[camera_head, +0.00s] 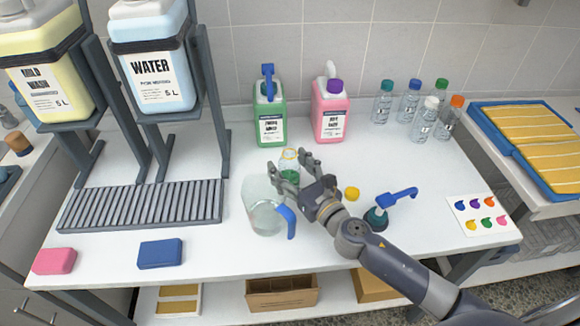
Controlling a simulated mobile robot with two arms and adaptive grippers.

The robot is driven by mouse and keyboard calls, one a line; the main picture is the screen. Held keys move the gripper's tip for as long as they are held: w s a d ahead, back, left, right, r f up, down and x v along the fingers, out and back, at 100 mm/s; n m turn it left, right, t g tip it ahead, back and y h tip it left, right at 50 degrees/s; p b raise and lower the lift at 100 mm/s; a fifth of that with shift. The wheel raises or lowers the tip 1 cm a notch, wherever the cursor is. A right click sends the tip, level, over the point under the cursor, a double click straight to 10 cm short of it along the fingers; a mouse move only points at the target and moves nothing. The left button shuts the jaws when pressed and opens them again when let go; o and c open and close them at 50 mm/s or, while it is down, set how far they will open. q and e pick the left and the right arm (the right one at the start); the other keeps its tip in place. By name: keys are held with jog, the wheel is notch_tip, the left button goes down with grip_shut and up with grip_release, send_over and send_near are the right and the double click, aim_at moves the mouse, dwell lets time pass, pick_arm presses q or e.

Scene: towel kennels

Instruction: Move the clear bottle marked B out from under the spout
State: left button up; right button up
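A small clear bottle (289,156) with a yellow ring at its open neck and green in its lower part stands in front of the green jug (270,117). No letter B can be read on it. The jug has a blue pump top (268,72). My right gripper (285,178) reaches in from the lower right, with its fingers spread about the bottle and hiding part of it. Whether they touch it cannot be told. A yellow cap (352,193) lies to the right of the gripper. My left gripper is out of view.
A clear pitcher (263,215) with a blue handle stands close to the gripper's left. A pink jug (331,112) and several capped bottles (409,100) stand behind. A blue-handled pump (377,218) is near my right arm. A drip grate (140,207) lies left.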

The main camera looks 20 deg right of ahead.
jog(key=shift+s, duration=0.1)
jog(key=shift+s+d+f, duration=0.1)
jog(key=shift+s, duration=0.15)
jog(key=v, duration=1.1)
jog(key=shift+s, duration=0.15)
jog(key=shift+d, duration=0.1)
dwell(0.4)
